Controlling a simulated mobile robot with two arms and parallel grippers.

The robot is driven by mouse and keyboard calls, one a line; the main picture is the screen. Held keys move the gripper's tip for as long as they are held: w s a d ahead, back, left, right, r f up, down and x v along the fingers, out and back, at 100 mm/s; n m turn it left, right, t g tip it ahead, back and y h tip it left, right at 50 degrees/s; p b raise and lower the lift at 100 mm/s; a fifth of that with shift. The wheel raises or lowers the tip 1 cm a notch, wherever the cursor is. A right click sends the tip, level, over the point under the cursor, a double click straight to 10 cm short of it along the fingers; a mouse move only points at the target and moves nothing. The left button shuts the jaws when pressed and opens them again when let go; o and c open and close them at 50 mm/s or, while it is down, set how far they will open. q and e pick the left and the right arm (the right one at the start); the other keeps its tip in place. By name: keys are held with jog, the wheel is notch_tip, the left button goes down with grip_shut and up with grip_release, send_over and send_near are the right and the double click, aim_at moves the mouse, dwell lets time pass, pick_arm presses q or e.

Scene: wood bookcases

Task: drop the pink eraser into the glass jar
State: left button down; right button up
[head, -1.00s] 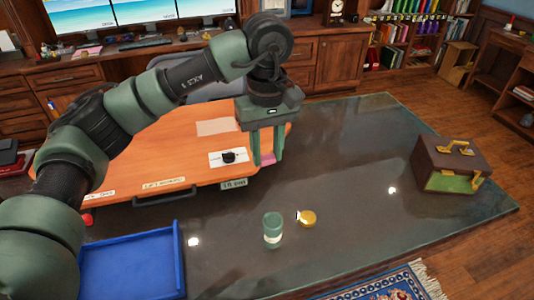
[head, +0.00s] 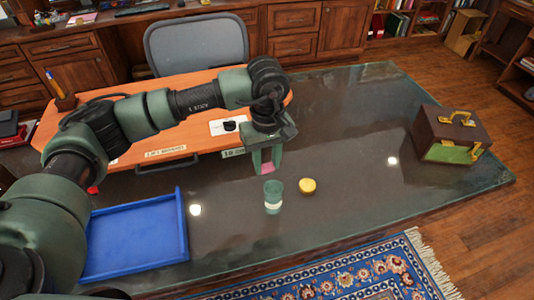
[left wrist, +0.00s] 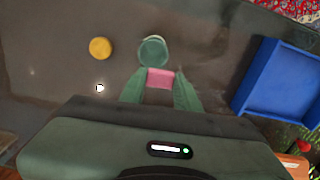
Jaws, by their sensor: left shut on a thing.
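The pink eraser (head: 267,168) is held between the fingers of my left gripper (head: 265,165), which is shut on it. It also shows in the left wrist view as a pink block (left wrist: 160,78) between the two green fingers. The glass jar (head: 273,197) is a greenish, open-topped jar with a pale label, standing upright on the dark table. In the head view the gripper is just behind and above the jar. In the left wrist view the jar (left wrist: 153,51) lies just beyond the eraser. My right gripper is not in view.
A round yellow lid (head: 308,186) lies right of the jar. A blue tray (head: 186,232) is at the left, and a brown case (head: 436,136) stands at the far right. An orange board (head: 190,160) lies behind. The dark table (head: 350,140) is clear right of the lid.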

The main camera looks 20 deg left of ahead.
aim_at(267, 166)
pick_arm(q)
jog(key=shift+f, duration=0.85)
jog(key=c, duration=0.9)
grip_release()
jog(key=shift+c, duration=0.2)
notch_tip(267, 166, up, 7)
jog(key=shift+f+b, duration=0.2)
jog(key=shift+b, duration=0.85)
jog(key=shift+r, duration=0.65)
